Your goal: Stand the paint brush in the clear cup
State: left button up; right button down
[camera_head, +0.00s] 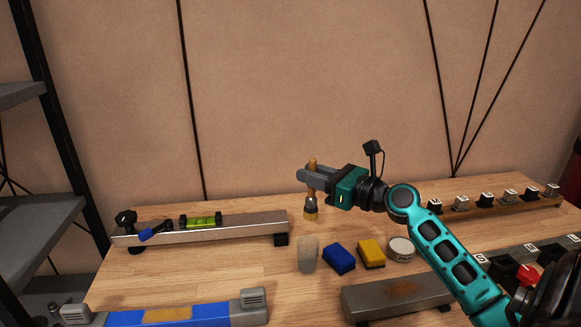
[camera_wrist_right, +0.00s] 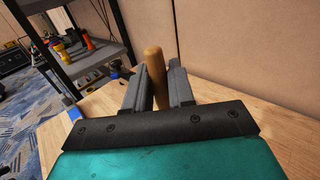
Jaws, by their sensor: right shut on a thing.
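The paint brush (camera_head: 311,207) hangs upright, bristles down, in my right gripper (camera_head: 309,174). The gripper is shut on its wooden handle, which also shows between the fingers in the right wrist view (camera_wrist_right: 154,72). The brush is held above the table, behind the cup. The clear cup (camera_head: 307,254) appears as a pale, hazy upright cylinder on the table, below the brush in the head view and apart from it. My left gripper is not in view.
A blue sponge (camera_head: 339,259), a yellow sponge (camera_head: 371,253) and a round white tin (camera_head: 401,249) stand right of the cup. A metal rail with a green level (camera_head: 201,222) lies at left. A grey block (camera_head: 395,298) is in front.

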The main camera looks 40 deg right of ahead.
aim_at(311, 196)
jog(key=shift+w+a, duration=0.1)
jog(key=shift+w, duration=0.15)
jog(key=shift+s+f, duration=0.1)
jog(key=shift+f, duration=0.65)
jog(key=shift+f+b, duration=0.55)
jog(key=shift+f, duration=0.3)
jog(key=shift+f+b, duration=0.6)
jog(key=shift+f, duration=0.1)
jog(key=shift+f+b, duration=0.8)
jog(key=shift+b, duration=0.25)
jog(key=shift+f+b, duration=1.15)
jog(key=shift+f, duration=0.75)
jog(key=shift+f+b, duration=0.55)
jog(key=shift+f, duration=0.75)
